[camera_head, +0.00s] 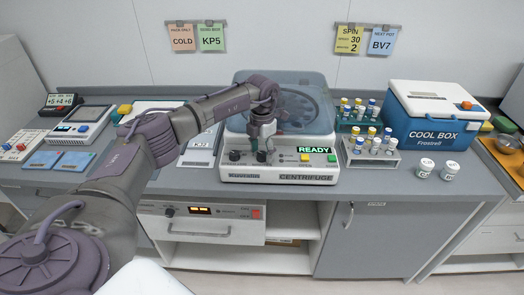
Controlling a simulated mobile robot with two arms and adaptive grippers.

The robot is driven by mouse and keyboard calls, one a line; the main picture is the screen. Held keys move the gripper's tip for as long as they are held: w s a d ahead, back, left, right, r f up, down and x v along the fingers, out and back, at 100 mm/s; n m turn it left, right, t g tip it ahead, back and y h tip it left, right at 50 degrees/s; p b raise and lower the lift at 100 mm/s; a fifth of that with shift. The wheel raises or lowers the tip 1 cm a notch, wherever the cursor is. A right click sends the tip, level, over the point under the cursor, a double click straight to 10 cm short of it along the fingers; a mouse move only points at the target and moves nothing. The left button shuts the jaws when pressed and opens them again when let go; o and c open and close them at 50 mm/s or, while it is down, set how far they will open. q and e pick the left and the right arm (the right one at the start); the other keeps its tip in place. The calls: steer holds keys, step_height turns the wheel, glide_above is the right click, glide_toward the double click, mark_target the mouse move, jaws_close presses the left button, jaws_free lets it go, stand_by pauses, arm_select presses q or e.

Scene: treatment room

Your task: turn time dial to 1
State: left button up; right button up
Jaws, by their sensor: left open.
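The centrifuge (290,174) stands on the grey counter with its lid down and a lit READY display (313,150). Two dark dials sit on the left of its front panel; the left dial (235,156) shows clear. My left gripper (262,155) points down at the right dial, with its fingers open around or just in front of it; I cannot tell whether they touch it. The dial's pointer and numbers are too small to read. Which dial is the time dial cannot be read. My right gripper is not in view.
Tube racks (372,160) and two white jars (425,167) stand right of the centrifuge, before a blue cool box (437,112). A notice (354,39) reads SPIN, 30 and 2. Devices (82,122) fill the left counter.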

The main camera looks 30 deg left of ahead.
mark_target(262, 153)
arm_select(q)
step_height(262, 153, up, 12)
stand_by(0.4)
steer(key=shift+f, duration=0.1)
